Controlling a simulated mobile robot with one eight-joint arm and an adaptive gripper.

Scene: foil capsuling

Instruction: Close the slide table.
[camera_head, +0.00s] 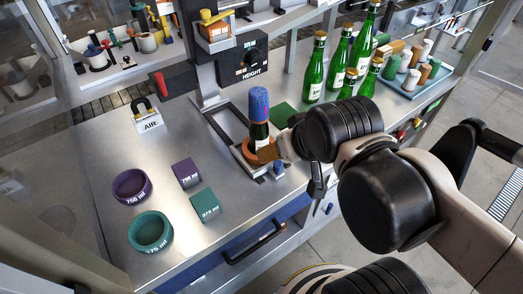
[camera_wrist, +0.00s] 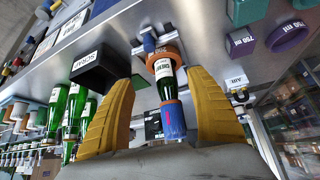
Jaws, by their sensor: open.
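The slide table (camera_head: 222,122) runs from under the press column towards the front edge of the bench. A green bottle (camera_head: 259,133) with a blue and red capsule on its neck stands upright in an orange ring (camera_head: 265,152) at the slide's front end, out from under the column. A small blue-topped knob (camera_head: 278,167) is at the front; it also shows in the wrist view (camera_wrist: 148,43). My gripper (camera_wrist: 162,76) is open, its yellow fingers on either side of the bottle in that view. Contact cannot be told. In the head view my arm hides most of the gripper (camera_head: 289,146).
The press column (camera_head: 205,75) with its height knob stands behind the slide. Several green bottles (camera_head: 340,60) and a tray (camera_head: 413,88) are at the right. Purple (camera_head: 132,187) and green (camera_head: 150,232) rings and two blocks lie on the left; bench space between them is clear.

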